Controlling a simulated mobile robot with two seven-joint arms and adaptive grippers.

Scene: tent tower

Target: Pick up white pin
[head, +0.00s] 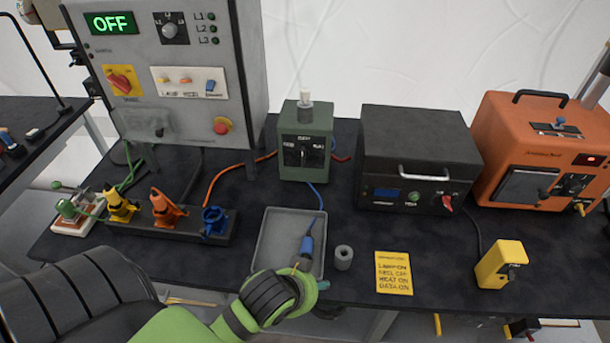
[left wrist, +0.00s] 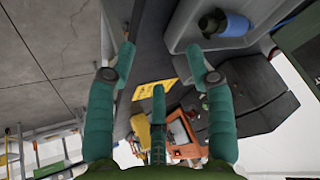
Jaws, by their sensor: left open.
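A small white pin (head: 306,97) stands upright on top of the green box (head: 305,150) at the back middle of the table. My left gripper (head: 310,279) is low at the table's front edge, over the front of the grey tray, well in front of and below the pin. In the left wrist view its teal fingers (left wrist: 160,62) are spread with nothing between them. The pin cannot be made out in that view. My right gripper is not in view.
The grey tray (head: 262,245) holds a blue plug (head: 307,244), which also shows in the wrist view (left wrist: 228,24). A grey ring (head: 343,257), a yellow card (head: 393,272) and a yellow box (head: 500,264) lie to its right. A black box (head: 417,150) flanks the green box.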

